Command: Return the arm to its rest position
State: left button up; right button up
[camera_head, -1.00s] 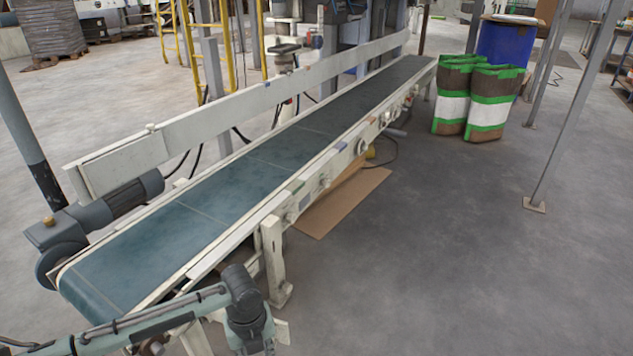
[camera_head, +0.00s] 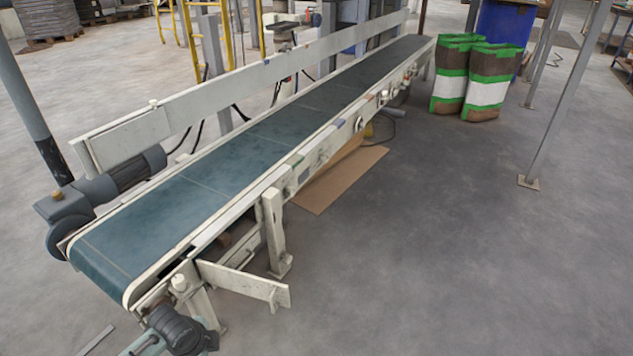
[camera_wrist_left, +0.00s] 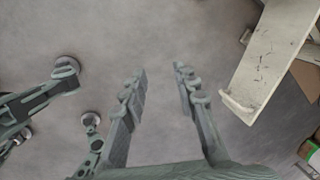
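My left arm (camera_head: 175,332) shows only as a small part at the bottom left edge of the head view, below the near end of the conveyor. My left gripper (camera_wrist_left: 160,69) shows in the left wrist view. Its two fingers are apart with only bare floor between them, so it is open and empty. It is clear of the pale conveyor frame part (camera_wrist_left: 265,60), which is to its right in that view. The left gripper's fingers are not seen in the head view. My right arm and gripper are not in the head view.
The conveyor (camera_head: 215,175) with its green belt runs from the near left to the far right. A pale bracket (camera_head: 245,284) sticks out from its near end. Two filled bags (camera_head: 488,92) stand by a blue drum (camera_head: 505,35). The floor at the right is mostly clear, apart from a post (camera_head: 560,105).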

pick_arm(q)
jog(key=s+a+n+y, duration=0.2)
jog(key=s+a+n, duration=0.35)
jog(key=a, duration=0.45)
jog(key=s+a+n+y, duration=0.2)
jog(key=s+a+n, duration=0.3)
jog(key=a, duration=0.6)
jog(key=d+f+n+h, duration=0.1)
jog(key=d+f+n, duration=0.1)
jog(key=d, duration=0.6)
jog(key=s+d+f+n+h, duration=0.1)
jog(key=d+f+n+h, duration=0.1)
jog(key=d, duration=0.7)
jog(key=shift+s+d+f, duration=0.2)
jog(key=shift+s+f, duration=0.05)
jog(key=shift+f, duration=0.2)
